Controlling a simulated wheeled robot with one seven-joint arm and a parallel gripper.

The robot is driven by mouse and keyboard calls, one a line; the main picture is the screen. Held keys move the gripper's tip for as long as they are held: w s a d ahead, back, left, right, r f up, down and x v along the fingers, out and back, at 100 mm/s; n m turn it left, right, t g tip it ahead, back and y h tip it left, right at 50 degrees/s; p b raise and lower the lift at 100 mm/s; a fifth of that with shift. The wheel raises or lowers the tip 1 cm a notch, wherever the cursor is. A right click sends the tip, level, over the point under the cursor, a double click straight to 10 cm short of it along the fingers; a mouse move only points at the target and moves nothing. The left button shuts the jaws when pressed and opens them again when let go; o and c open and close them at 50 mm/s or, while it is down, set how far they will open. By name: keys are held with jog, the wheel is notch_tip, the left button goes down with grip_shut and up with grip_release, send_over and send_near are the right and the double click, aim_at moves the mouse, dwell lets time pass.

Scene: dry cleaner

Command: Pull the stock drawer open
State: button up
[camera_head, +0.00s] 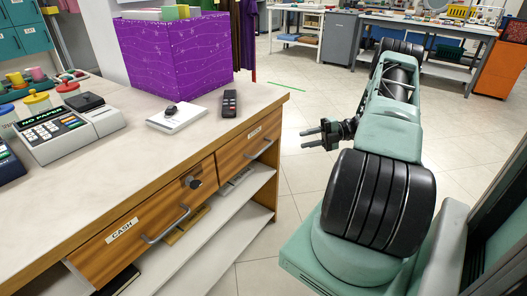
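The wooden counter (285,97) has two drawers in its front. The farther drawer (232,160) carries a small label that is hard to read and a grey bar handle (262,149). Its front looks flush with the counter, so it appears shut.
Open shelves (240,218) lie below the drawers. On the counter are a purple box (175,55), a remote (229,103), a white pad (176,117) and a cash register (70,130). Tiled floor (305,170) between counter and arm is clear. Work tables (420,24) stand behind.

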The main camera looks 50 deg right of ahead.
aim_at(264, 149)
jog(key=x, duration=1.6)
jog(key=shift+s+b, duration=0.1)
jog(key=shift+b, duration=0.25)
grip_shut()
